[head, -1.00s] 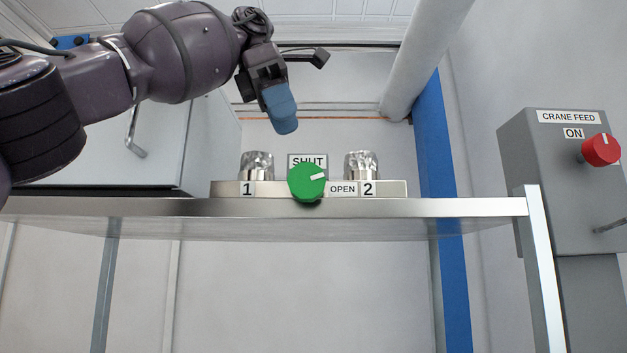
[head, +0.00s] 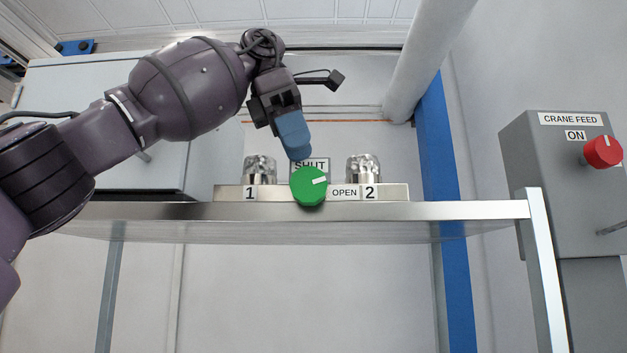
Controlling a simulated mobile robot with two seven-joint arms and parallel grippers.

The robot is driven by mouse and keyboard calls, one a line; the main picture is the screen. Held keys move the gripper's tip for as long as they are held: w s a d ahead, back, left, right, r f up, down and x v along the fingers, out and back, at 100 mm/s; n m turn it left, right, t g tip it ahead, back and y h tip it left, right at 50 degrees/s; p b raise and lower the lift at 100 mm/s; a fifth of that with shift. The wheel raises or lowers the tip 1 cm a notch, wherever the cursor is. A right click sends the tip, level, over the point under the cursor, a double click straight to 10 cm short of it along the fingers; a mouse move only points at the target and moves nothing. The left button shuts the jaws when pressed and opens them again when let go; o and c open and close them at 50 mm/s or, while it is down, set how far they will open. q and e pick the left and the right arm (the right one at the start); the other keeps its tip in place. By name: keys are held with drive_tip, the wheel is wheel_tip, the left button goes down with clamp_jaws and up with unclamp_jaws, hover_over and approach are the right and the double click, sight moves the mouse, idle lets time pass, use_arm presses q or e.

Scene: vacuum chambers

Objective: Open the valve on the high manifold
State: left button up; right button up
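The manifold (head: 230,193) is a pale bar on a high steel shelf, with silver fittings above the labels 1 and 2. Its green round valve knob (head: 309,187) sits at the middle, between a SHUT label (head: 310,165) above and an OPEN label (head: 344,192) to the right. My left gripper (head: 295,140) has blue fingertips pointing down, just above the knob and overlapping the top of the SHUT label. I see its fingers edge-on as one blue shape, so the gap is hidden. My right gripper is out of view.
The steel shelf (head: 440,210) has a front edge just below the manifold. A grey CRANE FEED box (head: 560,170) with a red knob (head: 602,151) stands at right. A white cabinet (head: 60,140) is behind my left arm, and a white pipe (head: 428,60) runs down behind.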

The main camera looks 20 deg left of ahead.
sight(315, 170)
use_arm(q)
drive_tip(key=shift+x, duration=3.3)
drive_tip(key=c, duration=0.6)
drive_tip(key=shift+d+f+g+y, duration=0.15)
drive_tip(key=shift+g+y, duration=0.25)
drive_tip(key=shift+y, duration=1.1)
drive_tip(key=shift+c, duration=0.2)
drive_tip(key=shift+y, duration=0.3)
drive_tip(key=o, duration=0.6)
drive_tip(key=shift+o, duration=0.2)
drive_tip(key=shift+w+h, duration=0.1)
drive_tip(key=shift+h, duration=0.3)
